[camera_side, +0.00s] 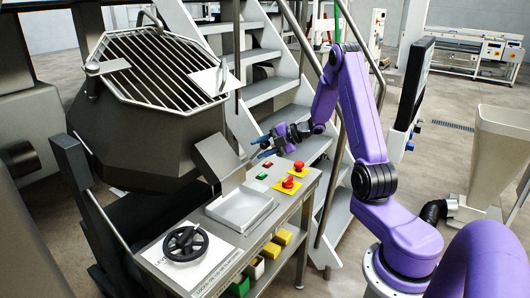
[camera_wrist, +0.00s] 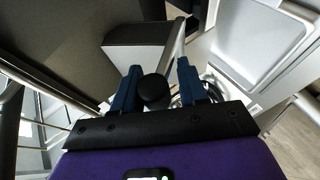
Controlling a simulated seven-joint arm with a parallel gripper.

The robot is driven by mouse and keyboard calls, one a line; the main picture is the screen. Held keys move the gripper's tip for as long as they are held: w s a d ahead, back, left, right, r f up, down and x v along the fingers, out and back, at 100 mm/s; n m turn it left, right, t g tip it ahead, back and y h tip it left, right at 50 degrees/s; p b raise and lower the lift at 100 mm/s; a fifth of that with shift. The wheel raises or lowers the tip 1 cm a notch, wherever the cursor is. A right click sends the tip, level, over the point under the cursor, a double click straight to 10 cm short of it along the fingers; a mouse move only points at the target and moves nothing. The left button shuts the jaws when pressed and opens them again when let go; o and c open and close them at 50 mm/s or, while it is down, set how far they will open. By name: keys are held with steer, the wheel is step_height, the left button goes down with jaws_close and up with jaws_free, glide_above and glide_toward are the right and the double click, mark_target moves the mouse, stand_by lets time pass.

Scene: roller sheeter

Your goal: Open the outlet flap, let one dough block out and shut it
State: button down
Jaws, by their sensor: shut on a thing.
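My gripper (camera_side: 263,148), with blue fingertips, is beside the metal outlet chute (camera_side: 220,161) of the dark hopper, above the control stand. In the wrist view my gripper (camera_wrist: 158,88) has a black round knob (camera_wrist: 154,91) between its two fingers and is shut on it. A metal bar (camera_wrist: 176,46) runs close by the knob; I cannot tell whether they join. The chute's dark and pale box shape shows in the wrist view (camera_wrist: 137,52). A pale tray (camera_side: 240,209) lies on the stand below the chute. I see no dough block, and the flap's position is unclear.
The grille-topped hopper (camera_side: 150,125) stands at left. The stand carries a black handwheel (camera_side: 185,245) and red stop buttons on yellow plates (camera_side: 288,182). Grey stairs (camera_side: 270,85) with handrails rise behind my gripper. A pale funnel (camera_side: 500,150) stands at right.

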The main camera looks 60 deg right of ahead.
steer(key=shift+w+a+r, duration=0.1)
steer(key=shift+w+r, duration=0.35)
steer(key=shift+w, duration=0.2)
steer(key=shift+w+a+r, duration=0.1)
steer(key=shift+w+r, duration=0.3)
steer(key=shift+w, duration=0.2)
steer(key=c, duration=1.6)
jaws_free()
steer(key=shift+w+r, duration=0.1)
steer(key=shift+w, duration=0.95)
steer(key=o, duration=0.8)
steer(key=shift+w, duration=0.1)
steer(key=shift+c, duration=0.2)
steer(key=shift+s+d+r, duration=0.15)
steer(key=shift+s+d, duration=0.15)
steer(key=shift+s, duration=0.05)
steer(key=f+v, duration=0.1)
steer(key=v, duration=1.6)
steer(key=shift+s+d+r, duration=0.2)
steer(key=shift+s, duration=0.4)
